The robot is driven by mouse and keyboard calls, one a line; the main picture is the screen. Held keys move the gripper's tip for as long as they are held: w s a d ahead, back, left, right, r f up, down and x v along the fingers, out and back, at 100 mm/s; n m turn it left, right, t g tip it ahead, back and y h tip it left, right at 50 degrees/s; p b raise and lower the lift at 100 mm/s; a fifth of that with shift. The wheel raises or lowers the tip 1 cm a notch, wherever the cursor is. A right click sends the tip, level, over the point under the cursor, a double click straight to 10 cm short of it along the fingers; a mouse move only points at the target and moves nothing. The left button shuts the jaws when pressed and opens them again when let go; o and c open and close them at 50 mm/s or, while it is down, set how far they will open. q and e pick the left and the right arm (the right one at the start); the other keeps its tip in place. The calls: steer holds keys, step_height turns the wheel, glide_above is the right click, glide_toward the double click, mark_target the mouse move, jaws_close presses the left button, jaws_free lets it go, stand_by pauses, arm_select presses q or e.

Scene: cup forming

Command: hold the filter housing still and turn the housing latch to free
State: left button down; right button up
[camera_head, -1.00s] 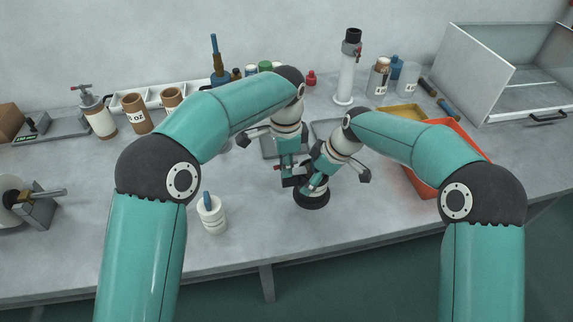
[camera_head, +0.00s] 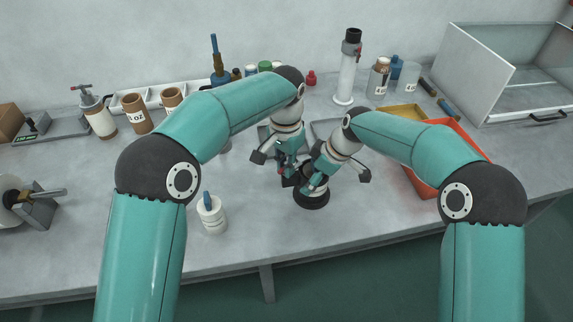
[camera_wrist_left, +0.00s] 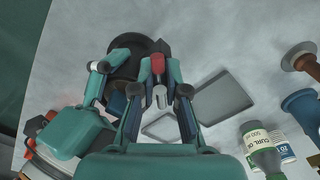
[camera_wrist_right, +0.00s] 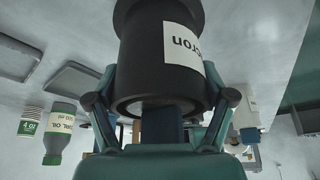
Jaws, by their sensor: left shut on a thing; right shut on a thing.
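The filter housing (camera_head: 311,201) is a black cylinder standing on the bench in front of me. In the right wrist view the housing (camera_wrist_right: 165,45) fills the top and carries a white label reading "cron". My right gripper (camera_wrist_right: 163,80) is shut around it, one finger on each side. The housing latch (camera_wrist_left: 158,63) has a red end and shows between the fingers of my left gripper (camera_wrist_left: 159,76), which is shut on it. In the head view my left gripper (camera_head: 287,177) is at the housing's left side, close to my right gripper (camera_head: 312,186). The fingers partly hide the latch.
A white pot with a blue handle (camera_head: 211,214) stands left of the housing. An orange tray (camera_head: 462,135) lies to the right. A clear tube (camera_head: 345,80) and several bottles stand at the back. Flat grey trays (camera_wrist_left: 222,97) lie behind the housing.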

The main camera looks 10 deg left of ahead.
arm_select(q)
steer(key=n, duration=0.3)
steer(key=shift+w+n, duration=0.1)
steer(key=shift+n, duration=0.3)
arm_select(e)
steer(key=shift+s, duration=0.1)
arm_select(q)
steer(key=shift+n, duration=1.9)
stand_by(0.8)
steer(key=c, duration=1.2)
jaws_free()
step_height(320, 180, up, 12)
steer(key=shift+f, duration=0.1)
arm_select(e)
steer(key=o, duration=1.4)
